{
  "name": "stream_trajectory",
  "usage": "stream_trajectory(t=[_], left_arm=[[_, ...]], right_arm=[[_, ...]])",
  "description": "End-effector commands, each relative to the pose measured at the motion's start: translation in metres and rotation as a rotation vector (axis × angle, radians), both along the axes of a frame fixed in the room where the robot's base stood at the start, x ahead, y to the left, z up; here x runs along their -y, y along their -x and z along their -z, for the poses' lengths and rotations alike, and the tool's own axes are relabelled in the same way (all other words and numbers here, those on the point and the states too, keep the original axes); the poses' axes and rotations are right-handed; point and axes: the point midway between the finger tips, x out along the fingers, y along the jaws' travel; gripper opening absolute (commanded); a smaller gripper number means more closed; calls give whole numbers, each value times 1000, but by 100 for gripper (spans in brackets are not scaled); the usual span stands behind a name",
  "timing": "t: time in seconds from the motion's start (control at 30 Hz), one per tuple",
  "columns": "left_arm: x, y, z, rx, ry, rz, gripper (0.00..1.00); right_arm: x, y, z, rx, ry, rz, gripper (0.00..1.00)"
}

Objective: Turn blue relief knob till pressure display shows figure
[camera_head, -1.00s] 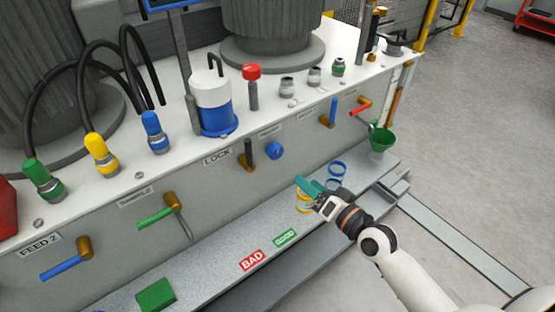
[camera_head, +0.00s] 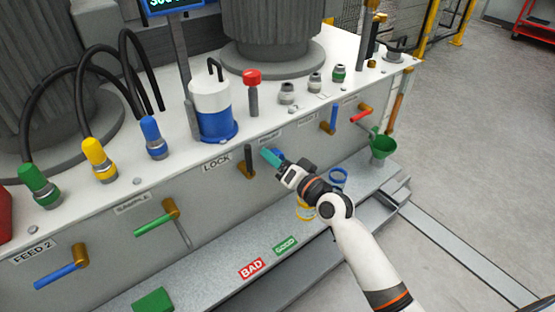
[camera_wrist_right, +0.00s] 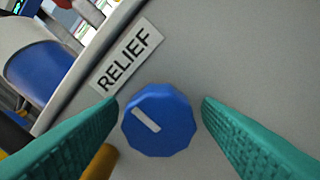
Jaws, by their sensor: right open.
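The blue relief knob (camera_wrist_right: 158,120) sits on the grey front panel under a RELIEF label (camera_wrist_right: 126,54). It is faceted and has a white pointer mark, tilted in the right wrist view. My right gripper (camera_head: 268,155) is at the knob in the head view and covers most of it. In the right wrist view its teal fingers (camera_wrist_right: 160,125) are open, one on each side of the knob, with gaps visible. The pressure display (camera_head: 172,5) is at the top edge of the head view; its digits are cut off. My left gripper is not in view.
A lever by the LOCK label (camera_head: 247,160) stands just left of the knob. Blue and yellow rings (camera_head: 304,210) lie on the ledge below, near my right arm. A green funnel (camera_head: 383,146) is at the right end.

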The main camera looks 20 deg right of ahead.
Motion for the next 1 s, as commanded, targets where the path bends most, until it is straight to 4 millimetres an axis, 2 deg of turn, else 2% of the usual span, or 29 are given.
stream_trajectory(t=[0.27,0.5,0.57,0.7,0.8,1.0], left_arm=[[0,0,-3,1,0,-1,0],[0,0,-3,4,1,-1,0],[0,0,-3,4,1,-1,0],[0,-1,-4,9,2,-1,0],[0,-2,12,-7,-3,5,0],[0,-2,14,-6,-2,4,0]], right_arm=[[-1,-2,0,0,1,0,59],[-1,-1,0,0,1,0,22],[-1,-1,0,0,1,0,15],[0,-1,-1,9,29,0,15],[0,-1,-1,24,68,-1,15],[0,-1,0,27,77,1,15]])
